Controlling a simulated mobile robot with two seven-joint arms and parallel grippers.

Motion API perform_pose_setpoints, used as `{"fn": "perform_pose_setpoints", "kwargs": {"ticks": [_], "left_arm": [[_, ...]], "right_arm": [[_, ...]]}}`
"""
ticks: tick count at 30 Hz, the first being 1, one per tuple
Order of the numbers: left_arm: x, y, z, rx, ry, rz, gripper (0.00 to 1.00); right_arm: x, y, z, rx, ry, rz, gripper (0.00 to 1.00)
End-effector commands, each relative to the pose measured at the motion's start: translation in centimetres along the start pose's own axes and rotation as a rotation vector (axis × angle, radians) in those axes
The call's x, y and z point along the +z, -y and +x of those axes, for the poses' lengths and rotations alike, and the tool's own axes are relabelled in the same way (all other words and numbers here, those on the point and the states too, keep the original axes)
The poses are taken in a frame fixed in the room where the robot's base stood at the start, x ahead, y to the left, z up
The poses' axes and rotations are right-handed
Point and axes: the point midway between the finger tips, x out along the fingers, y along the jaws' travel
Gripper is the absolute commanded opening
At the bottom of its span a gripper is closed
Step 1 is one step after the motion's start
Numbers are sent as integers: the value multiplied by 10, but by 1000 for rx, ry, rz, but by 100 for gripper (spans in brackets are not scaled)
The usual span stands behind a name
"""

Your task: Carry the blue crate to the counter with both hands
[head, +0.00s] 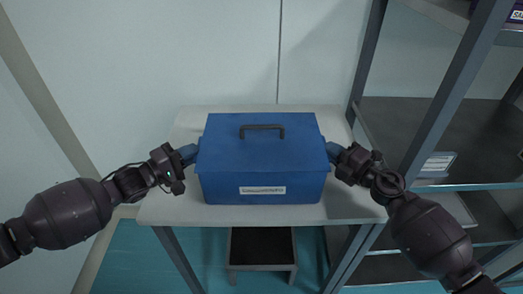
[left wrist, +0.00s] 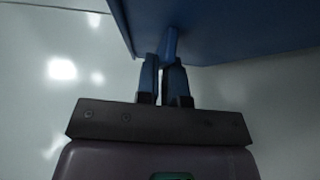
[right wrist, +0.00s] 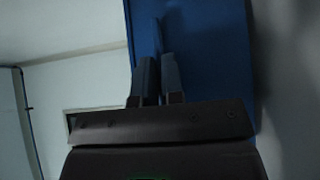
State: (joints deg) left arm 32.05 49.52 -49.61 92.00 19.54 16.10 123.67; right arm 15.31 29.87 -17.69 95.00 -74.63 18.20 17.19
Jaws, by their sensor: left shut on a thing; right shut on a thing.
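The blue crate (head: 262,165) is a closed box with a dark handle on its lid and a white label on its front. It appears level, on or just above the white table (head: 170,208); I cannot tell whether it touches. My left gripper (head: 190,153) is shut on the crate's left side. The left wrist view shows its fingers (left wrist: 168,75) closed on a blue tab under the crate's edge (left wrist: 230,30). My right gripper (head: 333,152) is shut on the right side. In the right wrist view its fingers (right wrist: 158,75) are against the blue crate (right wrist: 205,50).
A grey metal shelving unit (head: 440,105) stands close on the right, beside my right arm. A small dark-topped stool (head: 262,246) is beneath the table. A pale wall (head: 240,50) is behind. The table shows bare strips around the crate.

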Motion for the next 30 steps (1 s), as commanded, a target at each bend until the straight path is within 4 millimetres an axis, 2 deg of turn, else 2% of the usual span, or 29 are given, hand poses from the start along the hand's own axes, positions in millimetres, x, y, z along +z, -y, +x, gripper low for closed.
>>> {"fn": "perform_pose_setpoints", "kwargs": {"ticks": [6,7,11,17,25,30], "left_arm": [[0,16,-1,-8,-1,-10,0],[0,14,-1,-9,-2,-8,13],[0,13,-1,-8,-1,-8,33],[0,13,-1,-7,-1,-8,34],[0,13,0,-7,0,-8,75],[0,13,0,-7,0,-8,76]], "right_arm": [[1,16,-1,-9,3,8,0],[1,14,-1,-10,3,7,13],[0,13,-1,-8,2,6,33],[0,13,-1,-8,1,7,34],[0,13,-1,-8,0,7,34],[0,13,0,-8,0,7,34]]}}
